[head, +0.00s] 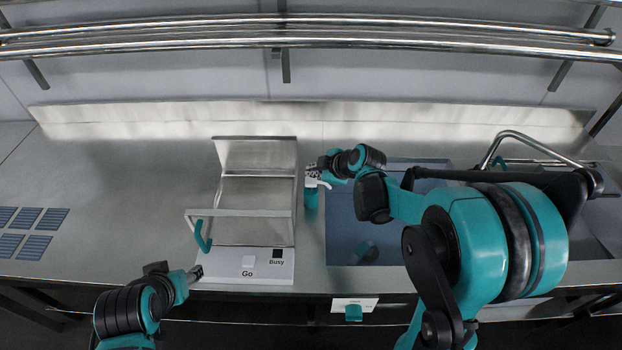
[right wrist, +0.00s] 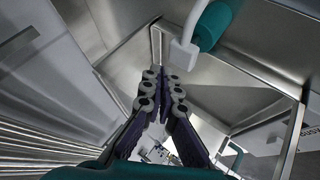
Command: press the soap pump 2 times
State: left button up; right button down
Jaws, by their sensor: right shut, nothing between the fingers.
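The soap pump stands between the cheese press and the sink, with a white pump head (head: 318,184) on a teal bottle (head: 311,200). My right gripper (head: 313,171) is shut and empty at the pump head, which it partly overlaps in the head view. In the right wrist view the white pump head (right wrist: 183,52) and the teal bottle (right wrist: 212,26) are just beyond the closed right fingertips (right wrist: 164,76). I cannot tell whether they touch. My left gripper (head: 195,273) is near the counter's front edge, left of the press's Go button; its jaws are too small to read.
The metal cheese press (head: 257,190) with Go and Busy panel (head: 245,266) stands left of the pump. A blue-grey sink (head: 345,225) lies to the right, partly behind my right arm. Blue slotted pads (head: 35,219) lie far left. The counter between them and the press is clear.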

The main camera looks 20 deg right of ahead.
aim_at(313, 182)
jog(key=shift+r+p, duration=1.55)
jog(key=shift+r, duration=0.65)
pick_arm(q)
notch_tip(313, 182, up, 4)
jog(key=shift+f, duration=0.25)
pick_arm(e)
jog(key=shift+d, duration=0.1)
